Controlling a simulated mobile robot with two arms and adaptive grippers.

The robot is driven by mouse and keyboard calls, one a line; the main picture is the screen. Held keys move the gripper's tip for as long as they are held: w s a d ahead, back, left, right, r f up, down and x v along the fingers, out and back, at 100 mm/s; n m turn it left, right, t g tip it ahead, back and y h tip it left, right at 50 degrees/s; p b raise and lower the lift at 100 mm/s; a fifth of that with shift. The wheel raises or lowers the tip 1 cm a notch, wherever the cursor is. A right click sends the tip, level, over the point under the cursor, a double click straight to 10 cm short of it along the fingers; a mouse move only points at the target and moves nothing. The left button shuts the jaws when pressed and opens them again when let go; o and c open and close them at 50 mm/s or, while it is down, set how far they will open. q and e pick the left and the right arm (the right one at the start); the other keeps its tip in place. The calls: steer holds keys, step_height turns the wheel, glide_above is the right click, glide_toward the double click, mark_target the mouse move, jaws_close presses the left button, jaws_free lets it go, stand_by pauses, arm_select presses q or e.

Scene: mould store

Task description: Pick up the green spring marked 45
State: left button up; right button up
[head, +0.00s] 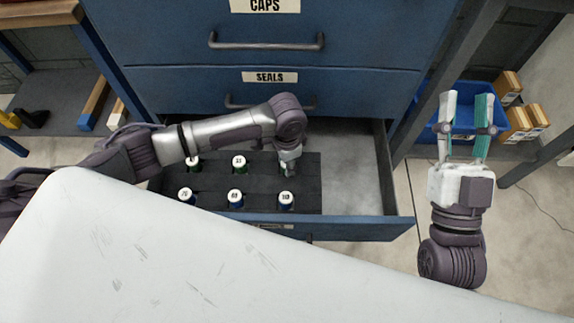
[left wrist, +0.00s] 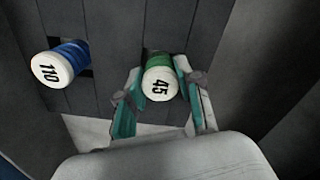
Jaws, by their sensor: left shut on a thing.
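The green spring (left wrist: 159,61) has a white cap marked 45 and stands in a slot of the dark insert (left wrist: 112,40) in the left wrist view. My left gripper (left wrist: 160,98) has a finger on each side of it and is shut on it. In the head view the left gripper (head: 289,168) reaches down into the open drawer at the insert's back right and hides most of that spring. My right gripper (head: 466,112) is open and empty, raised to the right of the drawer.
A blue spring marked 110 (left wrist: 58,68) stands beside the held one. Several other capped springs, such as a green one (head: 239,162), stand in the insert. The drawer's right part (head: 352,185) is bare. A blue bin (head: 430,133) and small boxes (head: 520,122) lie behind my right gripper.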

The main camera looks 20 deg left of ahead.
arm_select(q)
jaws_close()
steer(key=shift+r, duration=0.15)
